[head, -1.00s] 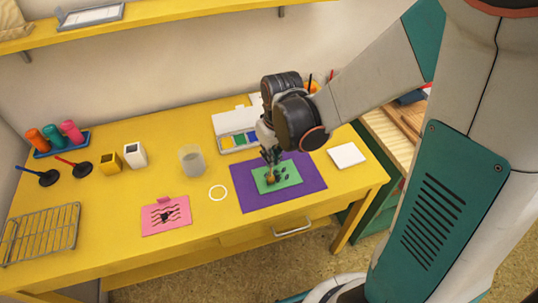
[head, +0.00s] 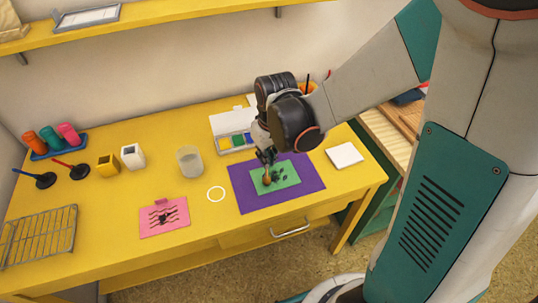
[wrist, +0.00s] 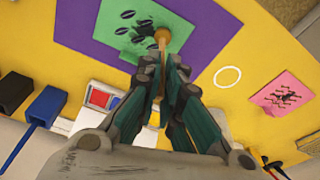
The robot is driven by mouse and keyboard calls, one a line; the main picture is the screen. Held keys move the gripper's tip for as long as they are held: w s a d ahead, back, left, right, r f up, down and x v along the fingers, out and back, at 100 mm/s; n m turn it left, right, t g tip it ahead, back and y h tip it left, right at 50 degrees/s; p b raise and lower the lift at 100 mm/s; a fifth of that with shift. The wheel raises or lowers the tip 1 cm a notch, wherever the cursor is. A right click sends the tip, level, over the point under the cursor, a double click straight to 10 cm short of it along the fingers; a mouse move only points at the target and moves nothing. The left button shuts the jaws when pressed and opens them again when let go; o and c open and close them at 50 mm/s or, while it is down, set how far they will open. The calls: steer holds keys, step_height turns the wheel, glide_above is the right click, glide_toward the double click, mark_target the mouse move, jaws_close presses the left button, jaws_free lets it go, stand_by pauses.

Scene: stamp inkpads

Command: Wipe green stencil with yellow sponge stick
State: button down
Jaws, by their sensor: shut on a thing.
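The green stencil (head: 286,177) lies on a purple mat (head: 246,199) on the yellow table, with dark leaf-shaped marks on it. It also shows at the top of the wrist view (wrist: 176,18). My gripper (head: 266,160) is over the stencil's left part, its fingers shut on a slim stick with a yellowish-tan rounded end, the sponge stick (wrist: 162,38). In the wrist view the fingers (wrist: 160,72) close around its shaft. The stick's end (head: 267,180) is at the stencil's left part; I cannot tell whether it presses on the surface.
A paint box (head: 226,125) is behind my gripper. A white square (head: 344,155) lies to the right. A wire rack (head: 38,238) is at far left.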

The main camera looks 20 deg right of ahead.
steer(key=shift+a, duration=0.35)
steer(key=shift+d, duration=0.1)
steer(key=shift+d, duration=1.1)
step_height(320, 180, up, 7)
steer(key=p, duration=0.5)
steer(key=shift+f, duration=0.3)
